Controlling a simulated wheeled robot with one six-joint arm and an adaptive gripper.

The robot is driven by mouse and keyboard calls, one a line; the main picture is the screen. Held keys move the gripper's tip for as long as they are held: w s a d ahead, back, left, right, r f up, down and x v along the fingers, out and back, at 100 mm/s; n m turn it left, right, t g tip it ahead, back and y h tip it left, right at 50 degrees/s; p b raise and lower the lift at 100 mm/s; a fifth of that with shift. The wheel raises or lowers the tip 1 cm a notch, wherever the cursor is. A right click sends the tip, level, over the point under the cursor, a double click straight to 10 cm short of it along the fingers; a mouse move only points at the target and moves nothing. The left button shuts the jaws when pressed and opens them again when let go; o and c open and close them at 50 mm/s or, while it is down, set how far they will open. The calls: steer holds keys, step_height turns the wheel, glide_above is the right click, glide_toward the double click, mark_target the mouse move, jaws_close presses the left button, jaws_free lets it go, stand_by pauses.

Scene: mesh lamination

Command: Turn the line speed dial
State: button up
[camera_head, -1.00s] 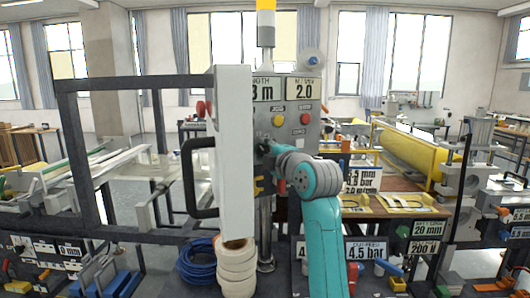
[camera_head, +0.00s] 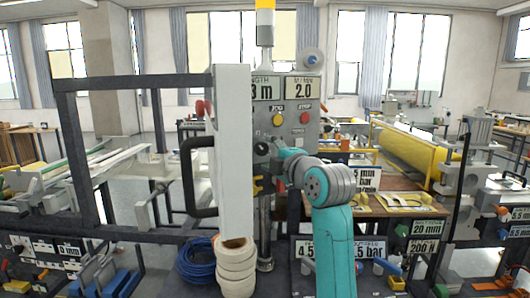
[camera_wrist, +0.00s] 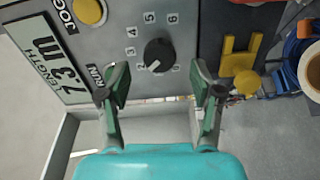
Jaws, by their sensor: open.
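The line speed dial is a black round knob (camera_wrist: 159,55) on the grey control panel (camera_wrist: 112,62), ringed by printed numbers. In the wrist view its pale mark points to the lower left, near the 2. In the head view the dial (camera_head: 262,148) shows low on the panel, just left of my gripper (camera_head: 279,160). In the wrist view my gripper (camera_wrist: 161,88) is open and empty. Its two green-padded fingertips are on either side below the dial, and the dial appears beyond them, apart from both.
A yellow JOG button (camera_wrist: 88,10) and a LENGTH plate (camera_wrist: 45,55) are on the panel. A yellow forked part (camera_wrist: 241,62) sits beside the dial. A white upright (camera_head: 234,150) with a black handle (camera_head: 194,178) stands left of the panel. Blue coiled hose (camera_head: 198,262) lies below.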

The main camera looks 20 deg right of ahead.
steer(key=v, duration=0.8)
steer(key=shift+s, duration=0.25)
steer(key=shift+f, duration=0.15)
steer(key=s+f+m+h, duration=0.1)
steer(key=s+f+m, duration=0.15)
steer(key=f, duration=0.85)
steer(key=s+f+m+h, duration=0.15)
steer(key=f+m, duration=0.25)
steer(key=f, duration=0.7)
steer(key=s+a+f+m+g, duration=0.1)
steer(key=s+f+m, duration=0.4)
steer(key=s+f, duration=1)
steer(key=s+f+m+g+h, duration=0.1)
steer(key=s+f+m, duration=0.1)
steer(key=s+f, duration=0.45)
steer(key=s+f+m+h, duration=0.1)
steer(key=s+f+m, duration=0.15)
steer(key=s, duration=0.75)
steer(key=s+a+r+m, duration=0.1)
steer(key=s+m, duration=0.2)
steer(key=s, duration=1.5)
steer(key=shift+s+a+r+g+y, duration=0.25)
steer(key=shift+s+r+g+y, duration=0.1)
steer(key=shift+s+g, duration=0.05)
steer(key=shift+c, duration=0.2)
